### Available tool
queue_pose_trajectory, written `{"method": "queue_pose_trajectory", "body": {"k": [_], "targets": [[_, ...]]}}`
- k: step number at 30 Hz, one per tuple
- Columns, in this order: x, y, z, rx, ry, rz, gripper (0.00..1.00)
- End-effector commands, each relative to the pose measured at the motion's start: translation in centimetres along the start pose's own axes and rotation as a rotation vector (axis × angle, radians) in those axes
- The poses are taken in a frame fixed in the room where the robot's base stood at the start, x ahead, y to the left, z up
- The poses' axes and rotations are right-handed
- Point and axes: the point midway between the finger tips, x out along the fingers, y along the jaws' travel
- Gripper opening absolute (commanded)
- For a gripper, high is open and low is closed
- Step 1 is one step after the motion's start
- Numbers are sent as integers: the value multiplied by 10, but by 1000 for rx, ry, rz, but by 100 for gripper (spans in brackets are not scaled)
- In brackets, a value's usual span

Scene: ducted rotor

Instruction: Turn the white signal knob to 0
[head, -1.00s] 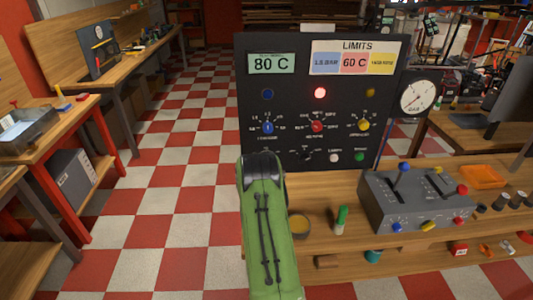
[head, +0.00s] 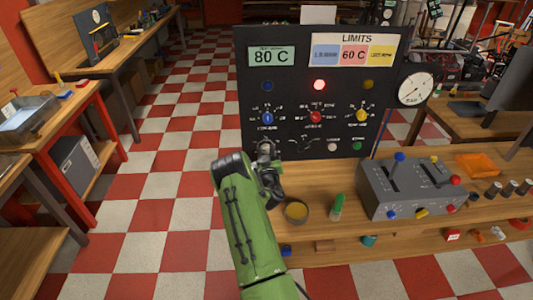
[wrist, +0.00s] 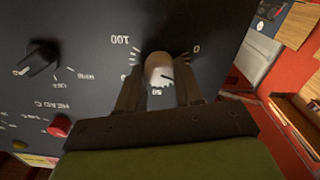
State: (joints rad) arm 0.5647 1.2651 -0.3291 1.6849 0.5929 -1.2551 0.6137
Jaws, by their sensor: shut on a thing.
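The white signal knob (wrist: 158,70) shows in the wrist view on the dark panel (wrist: 90,20), between the two fingers of my gripper (wrist: 158,90). The fingers are shut on it from both sides. In the head view my gripper (head: 267,152) is at the panel's lower left and hides the knob.
The head view shows blue (head: 268,118), red (head: 316,117) and yellow (head: 362,115) knobs just above. A black knob (wrist: 40,58) is beside the white one. A bowl (head: 296,212), a green-topped marker (head: 337,207) and a grey control box (head: 415,188) stand on the bench.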

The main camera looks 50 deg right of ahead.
Motion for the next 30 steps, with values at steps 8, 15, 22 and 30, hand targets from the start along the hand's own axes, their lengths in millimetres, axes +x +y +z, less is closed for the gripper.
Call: {"method": "queue_pose_trajectory", "body": {"k": [8, 15, 22, 30], "targets": [[0, 0, 0, -13, 0, -1, 5], [0, -1, 2, -112, 1, 0, 5], [0, -3, 2, -295, 2, -2, 5], [0, -3, 2, -532, 1, -2, 5]]}}
